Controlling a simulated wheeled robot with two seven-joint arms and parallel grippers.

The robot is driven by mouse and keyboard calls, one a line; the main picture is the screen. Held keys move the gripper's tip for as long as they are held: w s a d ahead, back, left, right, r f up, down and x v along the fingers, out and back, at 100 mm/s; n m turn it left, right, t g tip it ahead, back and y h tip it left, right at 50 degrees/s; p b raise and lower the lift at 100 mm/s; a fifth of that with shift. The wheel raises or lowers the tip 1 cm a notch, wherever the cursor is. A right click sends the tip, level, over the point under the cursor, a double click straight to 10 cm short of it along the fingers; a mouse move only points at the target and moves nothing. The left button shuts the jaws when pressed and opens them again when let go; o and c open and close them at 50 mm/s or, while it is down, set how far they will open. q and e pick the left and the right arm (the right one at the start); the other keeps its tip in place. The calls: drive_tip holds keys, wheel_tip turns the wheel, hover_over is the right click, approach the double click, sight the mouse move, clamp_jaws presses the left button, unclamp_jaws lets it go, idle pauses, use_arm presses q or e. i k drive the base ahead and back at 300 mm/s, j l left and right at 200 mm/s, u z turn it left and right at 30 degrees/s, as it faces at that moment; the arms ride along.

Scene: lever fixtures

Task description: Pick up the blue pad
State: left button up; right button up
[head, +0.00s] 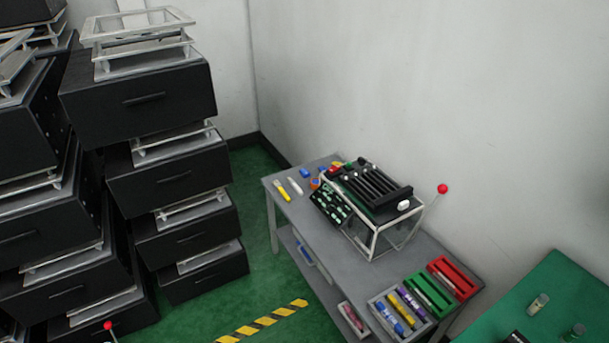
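A small blue block-like object (305,173) lies on the grey table (420,262) near its far left end. It is the plainest blue item on the tabletop, but it is too small to tell for sure that it is the blue pad. A small orange and blue item (315,184) is just in front of it. Neither of my grippers shows in the head view.
A clear box with a black slotted rack (370,186) stands mid-table. A yellow tool (282,191) and a white one (295,186) lie left. Red (453,278), green (430,296) and grey trays sit near right. Black drawer stacks (170,180) fill the left. A green table (540,290) is right.

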sight(303, 173)
drive_tip(key=u, duration=2.6)
drive_tip(key=z, duration=2.6)
drive_tip(key=i+j+u, duration=0.1)
drive_tip(key=i+j, duration=0.95)
drive_tip(key=i, duration=0.15)
drive_tip(key=i+j+u, duration=0.15)
drive_tip(key=i+j, duration=0.3)
drive_tip(key=i, duration=0.2)
